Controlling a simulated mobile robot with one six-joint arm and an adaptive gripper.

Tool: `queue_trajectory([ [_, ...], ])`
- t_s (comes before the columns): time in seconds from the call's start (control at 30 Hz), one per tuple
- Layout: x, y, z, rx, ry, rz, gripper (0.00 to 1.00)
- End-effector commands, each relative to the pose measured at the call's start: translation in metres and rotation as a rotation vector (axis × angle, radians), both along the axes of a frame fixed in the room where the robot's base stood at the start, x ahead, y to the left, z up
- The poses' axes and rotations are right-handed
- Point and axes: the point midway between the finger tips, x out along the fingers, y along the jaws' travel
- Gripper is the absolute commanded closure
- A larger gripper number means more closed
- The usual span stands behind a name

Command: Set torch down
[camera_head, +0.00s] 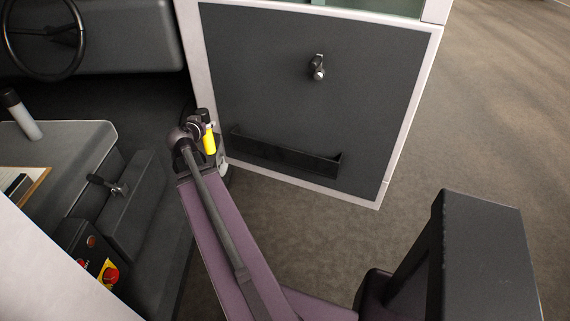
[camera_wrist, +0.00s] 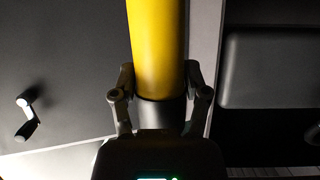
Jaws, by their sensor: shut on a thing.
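The torch (camera_head: 209,143) is a yellow cylinder with a dark end. My gripper (camera_head: 207,125) is shut on it, beside the inner edge of the open door. In the wrist view, the torch's yellow body (camera_wrist: 157,45) runs up out of the top of the picture. Its dark lower part sits between the two fingers of my gripper (camera_wrist: 160,92). The far end of the torch is out of that view. I cannot tell whether it touches anything.
The door panel (camera_head: 290,85) has a handle (camera_head: 318,68) and a low pocket (camera_head: 285,155). Left are a steering wheel (camera_head: 42,38), a seat or console top (camera_head: 60,145) with a grey, black-capped cylinder (camera_head: 20,113), a lever (camera_head: 108,185) and a red button (camera_head: 111,274). Right floor is clear.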

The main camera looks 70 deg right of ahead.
Motion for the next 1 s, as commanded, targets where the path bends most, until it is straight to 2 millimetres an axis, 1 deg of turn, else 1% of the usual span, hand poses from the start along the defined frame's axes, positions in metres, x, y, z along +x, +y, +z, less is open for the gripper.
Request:
queue_trajectory([
  [0.03, -0.019, -0.007, -0.014, -0.001, 0.001, -0.039, 1.0],
  [0.3, -0.101, -0.038, -0.047, -0.007, 0.0, -0.225, 1.0],
  [0.4, -0.128, -0.045, -0.058, -0.009, -0.001, -0.286, 1.0],
  [0.5, -0.15, -0.05, -0.066, -0.012, -0.002, -0.336, 1.0],
  [0.6, -0.167, -0.054, -0.071, -0.012, -0.001, -0.375, 1.0],
  [0.7, -0.177, -0.056, -0.074, -0.014, -0.002, -0.397, 1.0],
  [0.8, -0.181, -0.057, -0.074, -0.014, -0.001, -0.409, 1.0],
  [1.0, -0.182, -0.057, -0.074, -0.015, -0.002, -0.41, 1.0],
])
